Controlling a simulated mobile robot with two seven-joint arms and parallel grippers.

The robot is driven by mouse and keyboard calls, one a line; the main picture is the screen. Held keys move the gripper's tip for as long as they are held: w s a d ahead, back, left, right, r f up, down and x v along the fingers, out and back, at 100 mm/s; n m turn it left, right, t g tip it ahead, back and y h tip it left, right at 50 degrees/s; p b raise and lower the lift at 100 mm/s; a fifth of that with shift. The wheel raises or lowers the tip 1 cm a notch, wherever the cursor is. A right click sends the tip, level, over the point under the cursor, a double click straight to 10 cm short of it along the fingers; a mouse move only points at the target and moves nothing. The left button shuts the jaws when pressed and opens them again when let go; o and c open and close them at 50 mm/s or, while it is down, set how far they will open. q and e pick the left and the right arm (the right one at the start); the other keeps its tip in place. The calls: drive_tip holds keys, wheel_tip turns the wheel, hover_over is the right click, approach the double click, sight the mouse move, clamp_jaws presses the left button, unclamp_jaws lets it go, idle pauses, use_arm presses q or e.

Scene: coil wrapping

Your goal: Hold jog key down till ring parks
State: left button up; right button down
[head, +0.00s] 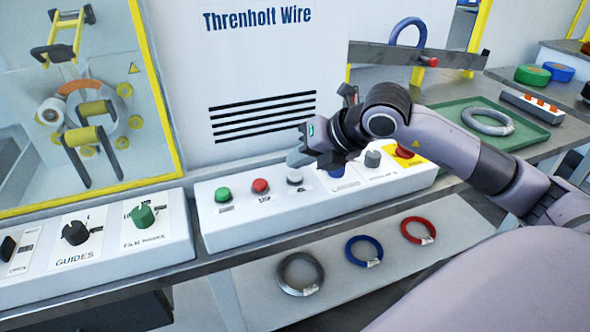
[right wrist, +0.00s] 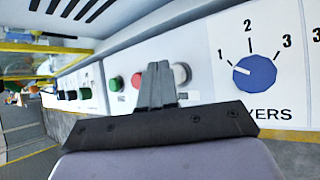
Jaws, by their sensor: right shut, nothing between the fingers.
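A white push button (head: 294,176), likely the jog key, sits on the white control panel right of a red button (head: 261,186) and a green button (head: 223,195). Its label is unreadable. My right gripper (head: 294,158) is shut and empty, its fingertips just above the white button; I cannot tell whether they touch. In the right wrist view the shut fingers (right wrist: 157,85) partly cover the white button (right wrist: 181,75). The wrapping ring (head: 79,88), with an orange section, stands behind the yellow-framed window at the left. My left gripper is out of view.
A blue selector knob (right wrist: 255,75) is right of the button. A grey knob (head: 372,158) and red emergency stop (head: 404,152) lie farther right. Left are the guides knob (head: 75,232) and green film knob (head: 142,216). Grey, blue and red coils lie on the shelf below.

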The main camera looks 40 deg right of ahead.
sight(300, 175)
drive_tip(key=shift+r, duration=0.3)
drive_tip(key=shift+r+p, duration=1.7)
drive_tip(key=shift+r, duration=0.75)
